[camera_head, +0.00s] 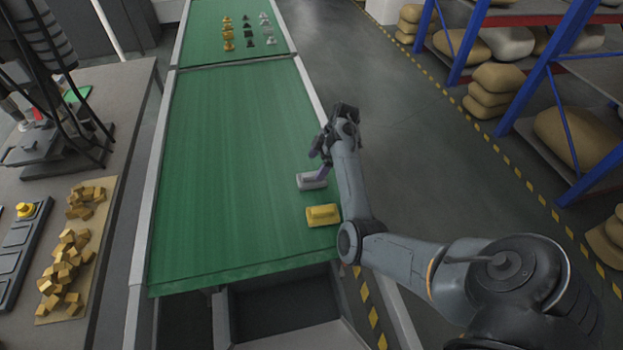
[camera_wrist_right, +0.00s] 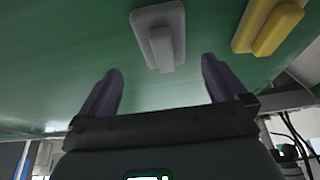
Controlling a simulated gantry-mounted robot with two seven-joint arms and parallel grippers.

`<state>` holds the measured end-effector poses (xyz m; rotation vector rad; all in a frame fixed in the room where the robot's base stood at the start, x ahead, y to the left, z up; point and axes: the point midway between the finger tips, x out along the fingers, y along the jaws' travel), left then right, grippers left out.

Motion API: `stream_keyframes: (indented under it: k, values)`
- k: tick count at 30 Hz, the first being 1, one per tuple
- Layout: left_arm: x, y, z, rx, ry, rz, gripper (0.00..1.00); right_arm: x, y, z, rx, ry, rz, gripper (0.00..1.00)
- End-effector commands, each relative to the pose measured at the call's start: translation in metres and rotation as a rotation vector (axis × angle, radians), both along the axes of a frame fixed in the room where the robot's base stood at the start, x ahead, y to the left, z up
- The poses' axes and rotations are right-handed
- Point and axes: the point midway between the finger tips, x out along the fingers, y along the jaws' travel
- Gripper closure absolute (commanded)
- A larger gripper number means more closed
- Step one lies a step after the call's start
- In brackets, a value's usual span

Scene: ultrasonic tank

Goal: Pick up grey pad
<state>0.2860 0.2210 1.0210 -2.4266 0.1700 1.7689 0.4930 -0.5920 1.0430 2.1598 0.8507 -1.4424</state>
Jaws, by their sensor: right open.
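The grey pad (camera_head: 311,181) lies on the green belt near its right edge in the head view. It has a flat base and a raised bar on top. In the right wrist view the grey pad (camera_wrist_right: 160,38) is ahead of the fingertips, between their lines. My right gripper (camera_head: 321,160) is just beyond and above the pad, open and empty; its two fingers (camera_wrist_right: 160,78) are spread apart in the wrist view. A yellow pad (camera_head: 322,215) of similar shape lies nearer on the belt; it also shows in the wrist view (camera_wrist_right: 268,27). My left gripper is not in view.
The green belt (camera_head: 215,150) is clear to the left. Several small pieces (camera_head: 249,32) stand at its far end. A dark open bin (camera_head: 285,310) is below the near end. Yellow blocks (camera_head: 65,265) lie on the left table. Blue racks (camera_head: 560,90) stand right.

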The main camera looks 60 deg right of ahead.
Motion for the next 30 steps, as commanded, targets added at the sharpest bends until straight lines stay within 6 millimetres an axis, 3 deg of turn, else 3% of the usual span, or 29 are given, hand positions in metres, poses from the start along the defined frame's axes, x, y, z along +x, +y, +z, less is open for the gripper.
stream_keyframes:
  k: [8,18,27,30]
  values:
    - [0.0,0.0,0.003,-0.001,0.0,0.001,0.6,0.003,0.006,-0.015,0.001,0.001,0.001,0.01]
    - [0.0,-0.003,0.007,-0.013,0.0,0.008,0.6,0.01,0.019,-0.051,0.001,0.001,0.0,0.01]
    - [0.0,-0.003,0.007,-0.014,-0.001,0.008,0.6,0.012,0.02,-0.055,0.0,0.0,0.001,0.01]
    - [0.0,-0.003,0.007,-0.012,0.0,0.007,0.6,0.012,0.02,-0.055,0.0,0.0,0.001,0.13]
